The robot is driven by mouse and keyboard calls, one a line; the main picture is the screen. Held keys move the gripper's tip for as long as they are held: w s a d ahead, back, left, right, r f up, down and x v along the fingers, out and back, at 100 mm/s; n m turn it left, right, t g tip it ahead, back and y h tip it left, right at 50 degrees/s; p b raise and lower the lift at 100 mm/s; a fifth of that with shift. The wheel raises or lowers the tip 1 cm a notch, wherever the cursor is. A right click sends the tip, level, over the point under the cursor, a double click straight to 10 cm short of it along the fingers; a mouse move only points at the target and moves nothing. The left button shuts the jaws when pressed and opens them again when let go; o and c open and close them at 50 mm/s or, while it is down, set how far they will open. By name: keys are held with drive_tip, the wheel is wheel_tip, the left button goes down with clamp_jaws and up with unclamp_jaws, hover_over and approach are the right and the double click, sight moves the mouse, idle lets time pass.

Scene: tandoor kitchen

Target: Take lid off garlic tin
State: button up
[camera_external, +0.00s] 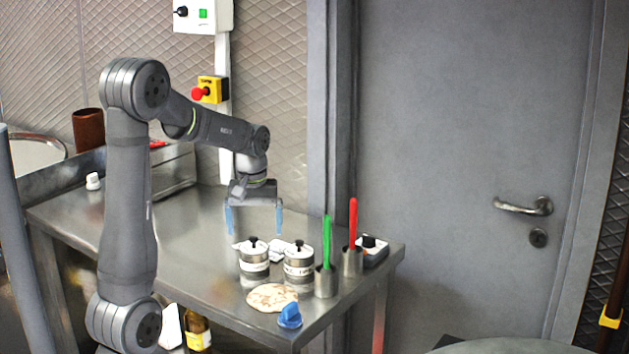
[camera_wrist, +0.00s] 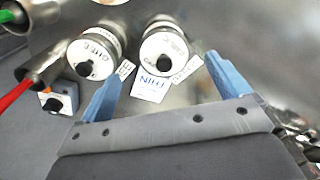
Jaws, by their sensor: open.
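Two metal tins with white lids and black knobs stand on the steel table. In the wrist view, the right tin's lid (camera_wrist: 165,48) has lettering that seems to start with "GA", so I take it as the garlic tin; its knob (camera_wrist: 163,62) is clear. It appears to be the left tin (camera_external: 254,268) in the external view. The other tin (camera_external: 299,270) reads "GHEE" on its lid (camera_wrist: 90,52). My gripper (camera_external: 255,232) is open and empty, pointing down above the garlic tin. Its blue fingers (camera_wrist: 167,78) are spread in the wrist view. The lid is on the tin.
Metal cups holding a green handle (camera_external: 327,242) and a red handle (camera_external: 353,224) stand right of the tins. A flatbread (camera_external: 271,297) and a blue object (camera_external: 290,316) lie at the front edge. White cards (camera_wrist: 152,82) lie by the tins. The table's left is mostly clear.

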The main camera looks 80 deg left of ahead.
sight(253, 238)
drive_tip(key=f, duration=0.4)
drive_tip(key=shift+s+f, duration=0.2)
drive_tip(key=shift+c, duration=0.4)
drive_tip(key=shift+a, duration=0.1)
drive_tip(key=c, duration=1)
drive_tip(key=shift+o, duration=0.2)
